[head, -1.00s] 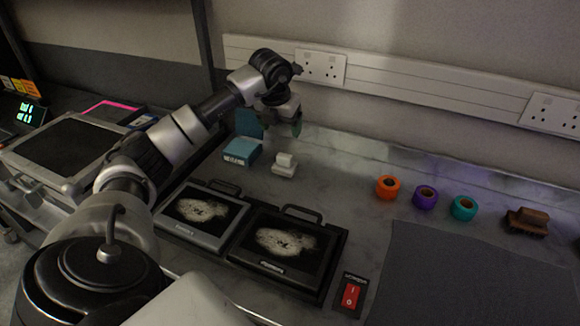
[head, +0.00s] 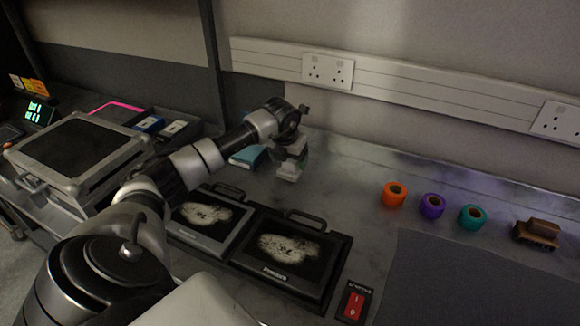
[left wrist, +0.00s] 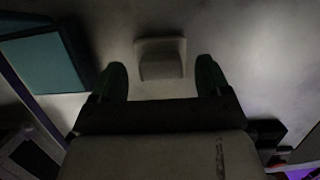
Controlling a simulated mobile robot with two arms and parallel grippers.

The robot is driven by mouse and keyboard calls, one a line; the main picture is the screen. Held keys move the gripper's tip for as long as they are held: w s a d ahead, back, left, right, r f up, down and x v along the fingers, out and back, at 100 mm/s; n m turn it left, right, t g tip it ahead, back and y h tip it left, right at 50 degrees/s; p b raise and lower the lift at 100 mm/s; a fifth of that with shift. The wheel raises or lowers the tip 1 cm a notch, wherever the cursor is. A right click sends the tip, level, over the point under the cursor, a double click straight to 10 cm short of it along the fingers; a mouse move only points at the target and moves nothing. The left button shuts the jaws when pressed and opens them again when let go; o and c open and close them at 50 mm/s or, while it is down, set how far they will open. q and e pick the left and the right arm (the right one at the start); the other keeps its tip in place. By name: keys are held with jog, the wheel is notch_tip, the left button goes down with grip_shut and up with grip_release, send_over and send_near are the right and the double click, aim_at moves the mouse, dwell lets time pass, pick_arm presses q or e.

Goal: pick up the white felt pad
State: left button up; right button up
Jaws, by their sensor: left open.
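The white felt pad (head: 288,174) is a small pale block on the grey worktop, right of the teal box (head: 248,157). In the left wrist view the pad (left wrist: 161,60) has a raised grip on a wider base and lies ahead, between the two finger lines. My left gripper (left wrist: 160,76) is open, with a dark green finger on each side and nothing between them. In the head view my left gripper (head: 294,151) is just above the pad and hides its upper part. I cannot tell whether they touch. My right gripper is out of view.
Orange (head: 394,194), purple (head: 432,206) and teal (head: 471,217) rolls, a brown brush (head: 537,232) and a dark mat (head: 470,285) are to the right. A red switch (head: 354,302) is at the front.

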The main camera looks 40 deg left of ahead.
aim_at(290, 160)
pick_arm(q)
jog(key=shift+w+f, duration=0.2)
jog(key=shift+f, duration=0.5)
jog(key=shift+r, duration=0.1)
jog(key=c, duration=1)
jog(key=shift+r, duration=0.1)
jog(key=shift+r, duration=0.55)
notch_tip(290, 160, up, 3)
jog(key=shift+b, duration=0.65)
jog(key=d+r, duration=0.2)
jog(key=d, duration=0.1)
jog(key=s+d+r+b, duration=0.1)
jog(key=d+r, duration=0.1)
jog(key=d, duration=0.2)
jog(key=s+d+r, duration=0.1)
jog(key=d+r, duration=0.1)
jog(key=d, duration=0.2)
jog(key=shift+s+d+r+b, duration=0.2)
jog(key=shift+s+r+b, duration=0.05)
jog(key=shift+r+b, duration=0.1)
